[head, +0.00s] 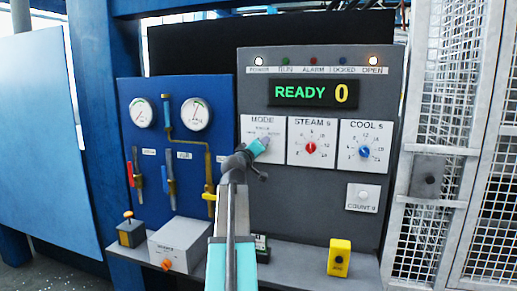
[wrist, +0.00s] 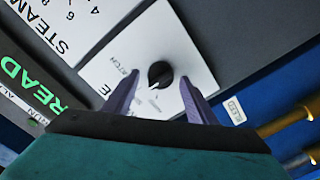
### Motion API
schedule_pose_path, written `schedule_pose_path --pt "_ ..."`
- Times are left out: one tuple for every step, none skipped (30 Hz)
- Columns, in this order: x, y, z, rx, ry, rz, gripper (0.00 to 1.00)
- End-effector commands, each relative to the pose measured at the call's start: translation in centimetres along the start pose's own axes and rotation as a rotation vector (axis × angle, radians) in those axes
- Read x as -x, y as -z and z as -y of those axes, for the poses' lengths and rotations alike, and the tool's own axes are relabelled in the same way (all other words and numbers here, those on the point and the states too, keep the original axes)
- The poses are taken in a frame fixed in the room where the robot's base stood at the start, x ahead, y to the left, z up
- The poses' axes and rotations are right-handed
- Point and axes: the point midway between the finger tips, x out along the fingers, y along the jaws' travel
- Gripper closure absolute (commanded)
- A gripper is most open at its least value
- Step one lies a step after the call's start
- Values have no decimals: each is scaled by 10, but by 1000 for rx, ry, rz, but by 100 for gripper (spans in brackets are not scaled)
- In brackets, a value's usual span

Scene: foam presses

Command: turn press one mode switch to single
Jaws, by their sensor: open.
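The mode switch is a black round knob (wrist: 160,75) on a white plate in the wrist view. A pale mark shows on the knob's lower side there; I cannot tell for certain which label it points at. In the head view the white MODE plate (head: 250,128) is at the upper left of the grey panel, and my gripper hides its knob. My gripper (wrist: 158,80) is open, with one purple finger on each side of the knob. I cannot tell whether the fingers touch it. In the head view my gripper (head: 268,142) is at the plate.
The red STEAM dial (head: 311,148) and blue COOL dial (head: 364,152) are right of the MODE plate. The display (head: 313,93) reads READY 0. A blue gauge board (head: 140,90) with pipes and valves is left. A yellow box (head: 340,258) stands on the ledge below.

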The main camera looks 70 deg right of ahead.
Motion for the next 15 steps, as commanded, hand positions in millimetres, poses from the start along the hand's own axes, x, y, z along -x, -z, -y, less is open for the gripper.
schedule_pose_path --pt "3 0 0 0 0 -1 49" --pt "4 0 0 0 0 -1 49" --pt "7 -1 1 0 0 -1 49" --pt "9 -1 1 0 0 -1 49" --pt "11 -1 1 0 0 -1 49" --pt "15 -1 1 0 0 -1 49" --pt "18 -2 1 0 0 -1 49" --pt "21 -2 1 0 0 -1 49" --pt "25 -2 1 0 0 -1 49" --pt "29 -2 1 0 0 -1 49" --pt "33 -2 1 0 0 -1 49" --pt "38 -2 1 0 0 -2 49" --pt "42 -1 1 0 0 -2 49" --pt "46 -1 2 0 0 -3 49" --pt "51 -2 2 0 0 -2 49"
